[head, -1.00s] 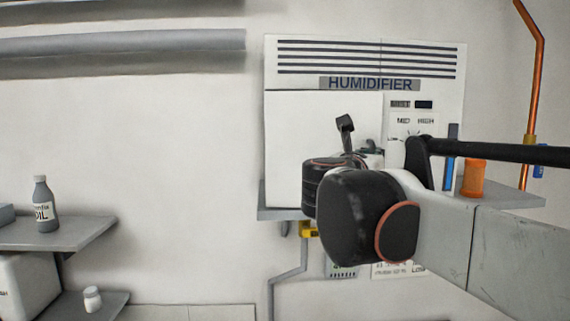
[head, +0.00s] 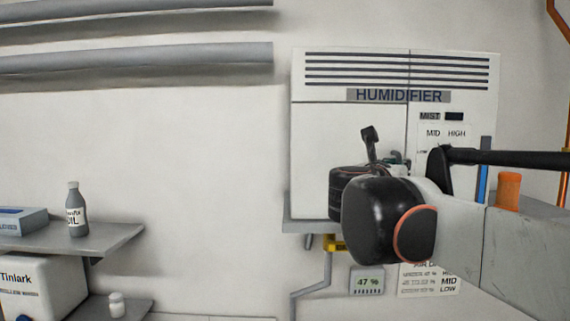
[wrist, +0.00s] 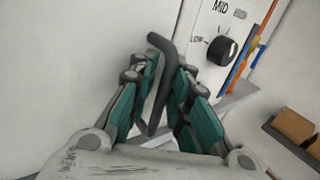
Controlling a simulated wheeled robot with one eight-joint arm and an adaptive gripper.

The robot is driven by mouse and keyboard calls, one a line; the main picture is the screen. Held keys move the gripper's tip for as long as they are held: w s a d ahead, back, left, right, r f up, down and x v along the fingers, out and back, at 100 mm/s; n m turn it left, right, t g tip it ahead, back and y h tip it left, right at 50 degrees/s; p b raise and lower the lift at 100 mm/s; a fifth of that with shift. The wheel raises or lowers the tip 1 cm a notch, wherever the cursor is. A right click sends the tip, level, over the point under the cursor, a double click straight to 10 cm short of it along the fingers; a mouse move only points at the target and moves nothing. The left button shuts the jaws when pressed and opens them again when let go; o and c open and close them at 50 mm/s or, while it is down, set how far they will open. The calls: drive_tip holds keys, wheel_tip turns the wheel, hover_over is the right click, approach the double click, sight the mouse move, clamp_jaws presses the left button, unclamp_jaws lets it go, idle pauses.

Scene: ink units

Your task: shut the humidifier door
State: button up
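The white humidifier (head: 470,78) hangs on the wall in the head view. Its plain white door (head: 320,150) is on the left half and looks close to flush with the front; I cannot tell whether a small gap remains. In the wrist view a dark bent door handle (wrist: 161,60) stands out from the white door (wrist: 90,50). My gripper (wrist: 168,80) has teal-padded fingers, spread apart, one on each side of the handle. The handle passes nearer the left finger; contact is unclear. In the head view my wrist covers most of the fingers.
The control panel with a black dial (wrist: 222,48) is right of the handle. An orange container (head: 508,190) stands right of the humidifier. A grey shelf (head: 110,238) with a bottle (head: 76,210) is at lower left. The wall between is clear.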

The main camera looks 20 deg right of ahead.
drive_tip(key=shift+s, duration=0.15)
drive_tip(key=v, duration=1.2)
idle(0.4)
